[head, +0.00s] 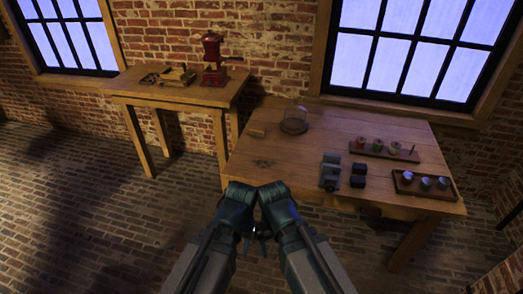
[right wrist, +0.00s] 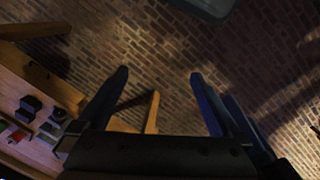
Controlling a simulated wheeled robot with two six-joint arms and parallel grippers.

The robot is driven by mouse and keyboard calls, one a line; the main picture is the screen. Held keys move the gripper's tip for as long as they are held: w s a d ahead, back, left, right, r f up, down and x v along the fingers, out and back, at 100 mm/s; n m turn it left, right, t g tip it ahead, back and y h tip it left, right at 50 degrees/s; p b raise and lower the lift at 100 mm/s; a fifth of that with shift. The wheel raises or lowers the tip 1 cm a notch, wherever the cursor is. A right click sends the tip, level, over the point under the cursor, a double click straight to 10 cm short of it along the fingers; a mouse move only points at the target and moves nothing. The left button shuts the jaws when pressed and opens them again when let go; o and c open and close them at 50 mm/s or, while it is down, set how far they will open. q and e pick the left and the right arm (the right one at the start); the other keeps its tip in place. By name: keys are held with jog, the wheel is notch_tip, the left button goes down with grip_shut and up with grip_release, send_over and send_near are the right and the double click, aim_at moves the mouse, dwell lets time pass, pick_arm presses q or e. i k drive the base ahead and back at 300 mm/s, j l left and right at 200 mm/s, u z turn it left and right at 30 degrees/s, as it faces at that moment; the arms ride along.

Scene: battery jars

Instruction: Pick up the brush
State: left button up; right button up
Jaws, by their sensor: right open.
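My left gripper (head: 248,238) and my right gripper (head: 264,235) are close together in front of the table's near edge, well short of that piece. In the right wrist view my right gripper (right wrist: 158,76) has its two fingers spread, with nothing between them. Whether the left jaws are open is too small to see.
A glass dome (head: 294,120) stands near the tan piece. A rack of coloured spools (head: 384,149), a tray of jars (head: 424,184) and dark blocks (head: 358,175) fill the right side. A side table (head: 180,90) holds a red grinder (head: 213,60).

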aim_at(257, 132)
jog(key=i+u, duration=0.2)
jog(key=i, duration=0.35)
jog(key=i+l+u, duration=0.15)
jog(key=i, duration=0.35)
jog(key=i+l+u, duration=0.2)
jog(key=i, duration=0.35)
jog(key=i+l+u, duration=0.2)
jog(key=i, duration=0.3)
